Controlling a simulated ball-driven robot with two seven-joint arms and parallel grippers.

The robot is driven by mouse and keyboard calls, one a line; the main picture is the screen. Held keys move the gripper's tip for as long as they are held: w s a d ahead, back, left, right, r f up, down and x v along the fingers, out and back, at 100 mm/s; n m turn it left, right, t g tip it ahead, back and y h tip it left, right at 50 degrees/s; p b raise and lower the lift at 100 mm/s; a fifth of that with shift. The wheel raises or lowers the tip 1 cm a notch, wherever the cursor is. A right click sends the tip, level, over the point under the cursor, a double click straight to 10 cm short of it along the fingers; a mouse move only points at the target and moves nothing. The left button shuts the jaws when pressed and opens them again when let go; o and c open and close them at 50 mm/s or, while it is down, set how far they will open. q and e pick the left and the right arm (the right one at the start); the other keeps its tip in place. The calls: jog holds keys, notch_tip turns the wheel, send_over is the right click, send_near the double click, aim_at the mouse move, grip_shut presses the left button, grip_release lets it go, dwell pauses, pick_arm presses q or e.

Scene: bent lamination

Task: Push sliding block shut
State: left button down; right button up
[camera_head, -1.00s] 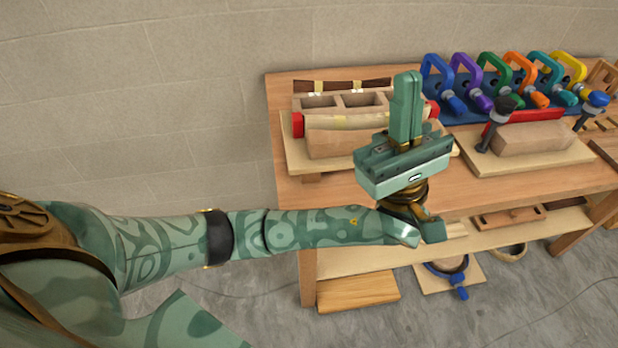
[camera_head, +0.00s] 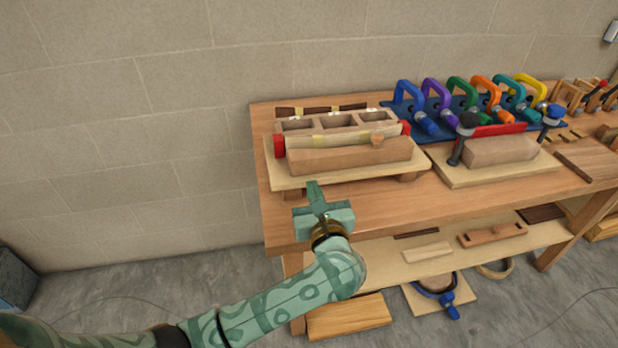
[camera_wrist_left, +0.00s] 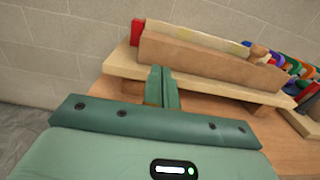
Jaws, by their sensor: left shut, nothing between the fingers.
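The left-hand fixture has a long brown wooden block (camera_head: 350,156) along the front of its pale board (camera_head: 290,178). A pale strip (camera_head: 330,140) lies just behind the block, with a small wooden knob (camera_head: 377,140) near its right end. I cannot tell whether a gap separates block and strip. In the left wrist view the block (camera_wrist_left: 205,62) lies beyond my fingers. My left gripper (camera_head: 312,185) is shut and empty, in front of the board's front edge, left of its middle. In the wrist view its fingers (camera_wrist_left: 162,88) stand side by side, apart from the block. My right gripper is out of view.
Coloured clamps (camera_head: 460,92) line the back. Bare bench top (camera_head: 400,200) lies in front.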

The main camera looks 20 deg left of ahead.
aim_at(306, 167)
pick_arm(q)
jog(key=shift+b+x, duration=0.3)
jog(key=shift+x, duration=2.15)
jog(key=x, duration=0.1)
jog(key=b+x, duration=0.2)
jog(key=shift+w+a+f, duration=0.1)
jog(key=shift+w+f, duration=0.05)
jog(key=shift+f, duration=0.1)
jog(key=shift+w+a, duration=0.15)
jog(key=shift+w, duration=0.05)
jog(key=shift+r, duration=0.25)
jog(key=shift+s, duration=0.1)
